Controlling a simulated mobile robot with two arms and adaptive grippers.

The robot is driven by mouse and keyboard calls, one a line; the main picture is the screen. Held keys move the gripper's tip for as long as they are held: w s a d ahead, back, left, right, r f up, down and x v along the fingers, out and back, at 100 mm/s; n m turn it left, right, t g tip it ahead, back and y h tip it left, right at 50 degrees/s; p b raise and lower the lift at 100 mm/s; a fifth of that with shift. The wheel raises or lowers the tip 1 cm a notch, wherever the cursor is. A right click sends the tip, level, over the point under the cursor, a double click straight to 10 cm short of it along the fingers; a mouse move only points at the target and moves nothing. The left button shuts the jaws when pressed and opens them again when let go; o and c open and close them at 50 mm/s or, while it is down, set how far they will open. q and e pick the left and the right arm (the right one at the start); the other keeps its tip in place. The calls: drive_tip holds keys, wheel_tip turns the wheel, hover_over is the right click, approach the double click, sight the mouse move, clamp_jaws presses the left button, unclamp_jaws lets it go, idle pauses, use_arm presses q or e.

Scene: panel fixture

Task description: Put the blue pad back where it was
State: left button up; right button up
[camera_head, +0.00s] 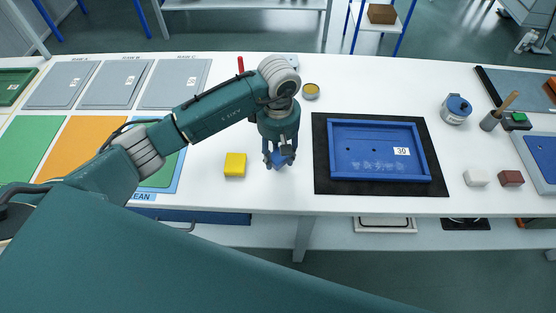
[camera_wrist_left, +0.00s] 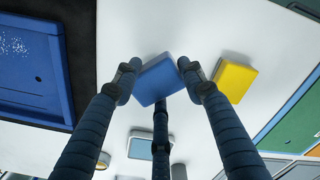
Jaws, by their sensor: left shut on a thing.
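The blue pad (camera_head: 282,162) is held between the fingers of my left gripper (camera_head: 277,156), low over the white bench. In the left wrist view the pad (camera_wrist_left: 157,80) sits between the fingertips, tilted in the picture. I cannot tell whether it touches the bench. A yellow pad (camera_head: 235,164) lies on the bench just left of the gripper. My right gripper is not in view.
A blue tray fixture (camera_head: 425,155) marked 30 sits on a black mat (camera_head: 322,150) to the right. A yellow-topped tin (camera_head: 310,91) stands behind. An orange panel (camera_head: 80,145) and a green panel (camera_head: 30,140) lie left.

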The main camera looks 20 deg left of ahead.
sight(278, 163)
use_arm(q)
wheel_tip(278, 163, down, 4)
drive_tip(key=shift+f+p, duration=0.15)
drive_tip(key=shift+p, duration=0.35)
drive_tip(key=shift+f, duration=0.15)
drive_tip(key=o, duration=0.6)
drive_tip(key=shift+b, duration=0.3)
drive_tip(key=o, duration=0.4)
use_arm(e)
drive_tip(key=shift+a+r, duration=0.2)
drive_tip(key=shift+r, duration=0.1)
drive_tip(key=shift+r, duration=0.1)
